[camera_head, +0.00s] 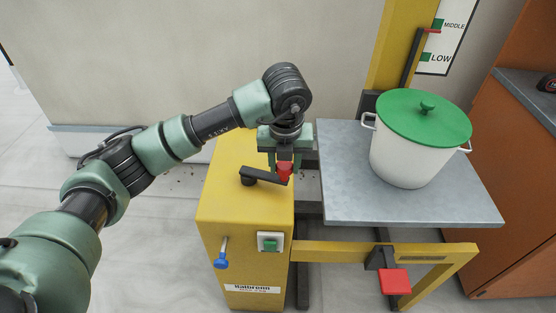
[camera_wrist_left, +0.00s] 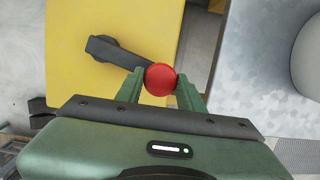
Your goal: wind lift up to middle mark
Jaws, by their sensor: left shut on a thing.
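A yellow lift housing (camera_head: 222,205) stands in the middle, with a black crank arm (camera_head: 258,178) on its top. My left gripper (camera_head: 284,168) is over the housing, shut on the crank's red knob (camera_head: 286,173). In the left wrist view the red knob (camera_wrist_left: 160,79) sits between the two green fingers. The grey lift platform (camera_head: 350,200) carries a white pot (camera_head: 405,160) with a green lid (camera_head: 420,115). A scale board (camera_head: 437,50) shows MIDDLE and LOW marks with green squares; a red pointer (camera_head: 432,30) is near the MIDDLE mark. My right gripper is not in view.
A blue-tipped lever (camera_head: 221,262) and a green button (camera_head: 269,243) are on the housing's front. A red pedal (camera_head: 395,281) is below the platform. An orange cabinet (camera_head: 500,190) stands close at the right. Floor at the left is open.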

